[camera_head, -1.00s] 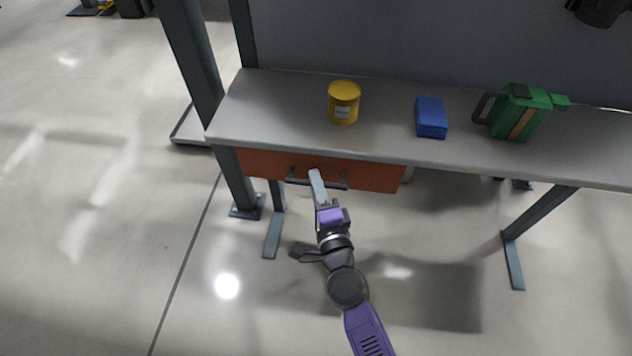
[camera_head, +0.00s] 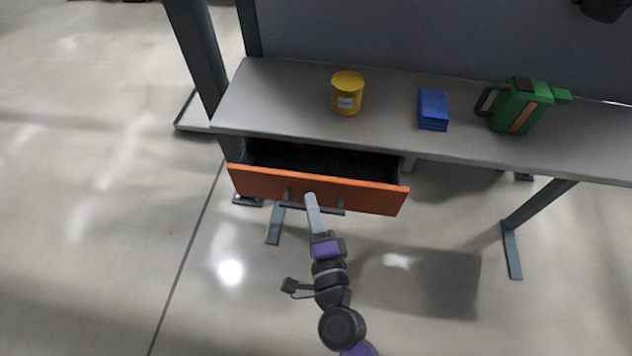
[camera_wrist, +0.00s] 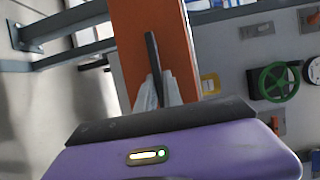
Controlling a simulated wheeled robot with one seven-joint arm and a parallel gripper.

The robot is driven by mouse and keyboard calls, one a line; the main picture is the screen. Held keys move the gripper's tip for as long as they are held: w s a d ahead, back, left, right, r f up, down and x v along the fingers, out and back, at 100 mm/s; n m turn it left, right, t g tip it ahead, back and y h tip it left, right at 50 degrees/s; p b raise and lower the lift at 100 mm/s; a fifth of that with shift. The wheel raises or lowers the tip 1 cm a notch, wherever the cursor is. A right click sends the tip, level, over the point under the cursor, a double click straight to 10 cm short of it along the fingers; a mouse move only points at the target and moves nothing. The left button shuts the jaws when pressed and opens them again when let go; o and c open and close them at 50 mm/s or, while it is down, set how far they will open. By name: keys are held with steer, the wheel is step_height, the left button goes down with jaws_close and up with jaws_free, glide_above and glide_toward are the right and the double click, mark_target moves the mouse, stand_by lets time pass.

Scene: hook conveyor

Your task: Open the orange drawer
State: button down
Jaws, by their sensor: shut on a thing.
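The orange drawer (camera_head: 370,197) under the grey workbench is partly pulled out, and its dark inside shows behind the front panel. A dark bar handle (camera_head: 331,210) runs across the front. My gripper (camera_head: 311,201) is shut on the handle near its middle. In the wrist view the drawer front (camera_wrist: 155,35) stands as an orange panel, and the handle (camera_wrist: 152,52) passes between the fingers of my gripper (camera_wrist: 157,95). The inside of the drawer is too dark to tell its contents.
On the workbench top (camera_head: 280,100) stand a yellow tin (camera_head: 347,93), a blue box (camera_head: 433,109) and a green jug (camera_head: 519,106). Grey bench legs (camera_head: 537,215) stand at the sides. The floor in front of the drawer is clear.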

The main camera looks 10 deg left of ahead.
steer(key=shift+s+a+f, duration=0.1)
steer(key=shift+s, duration=2.95)
steer(key=c, duration=1.5)
jaws_free()
steer(key=shift+s, duration=0.1)
steer(key=v, duration=0.7)
steer(key=shift+s+b, duration=0.3)
